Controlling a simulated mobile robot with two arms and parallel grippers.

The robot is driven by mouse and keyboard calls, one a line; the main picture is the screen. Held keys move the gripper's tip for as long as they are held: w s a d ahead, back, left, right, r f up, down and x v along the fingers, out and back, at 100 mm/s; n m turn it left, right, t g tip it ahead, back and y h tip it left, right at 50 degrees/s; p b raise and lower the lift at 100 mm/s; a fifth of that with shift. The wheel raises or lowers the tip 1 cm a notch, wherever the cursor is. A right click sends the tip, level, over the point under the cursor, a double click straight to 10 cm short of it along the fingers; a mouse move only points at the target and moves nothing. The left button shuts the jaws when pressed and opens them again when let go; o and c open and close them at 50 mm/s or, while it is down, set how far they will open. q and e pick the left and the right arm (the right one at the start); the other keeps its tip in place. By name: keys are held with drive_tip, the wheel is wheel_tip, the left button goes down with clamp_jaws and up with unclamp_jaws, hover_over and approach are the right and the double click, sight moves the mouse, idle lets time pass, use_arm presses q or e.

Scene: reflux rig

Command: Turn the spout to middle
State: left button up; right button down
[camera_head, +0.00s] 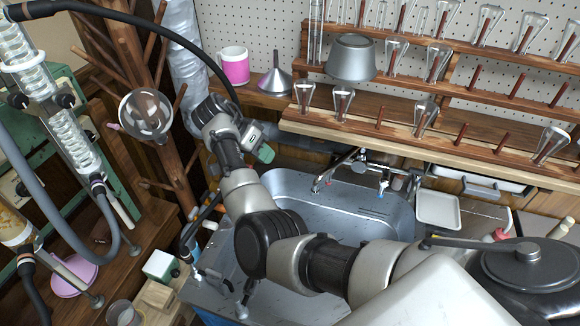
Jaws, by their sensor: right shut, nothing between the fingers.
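The metal spout (322,183) belongs to a tap at the back edge of the steel sink (290,185). It reaches out over the basin toward the lower left, on the left side of the sink. A red mark shows near it, and a valve with a blue mark (383,184) stands to its right. My right gripper (264,153) is up at the back left of the sink, left of the spout and apart from it. It is shut and empty, and its fingers show only in part. My left gripper does not show.
Wooden racks with glass flasks (340,98) rise behind the sink. A grey funnel (276,78) and a pink-and-white mug (233,66) stand on the shelf. A peg stand with a round flask (146,115) is at left. A white tray (438,211) lies right of the sink.

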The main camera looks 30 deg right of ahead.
drive_tip(key=s+d+f+p, duration=0.5)
drive_tip(key=s+d+f, duration=0.1)
drive_tip(key=d, duration=0.1)
drive_tip(key=shift+s+f, duration=0.4)
drive_tip(key=shift+d, duration=0.1)
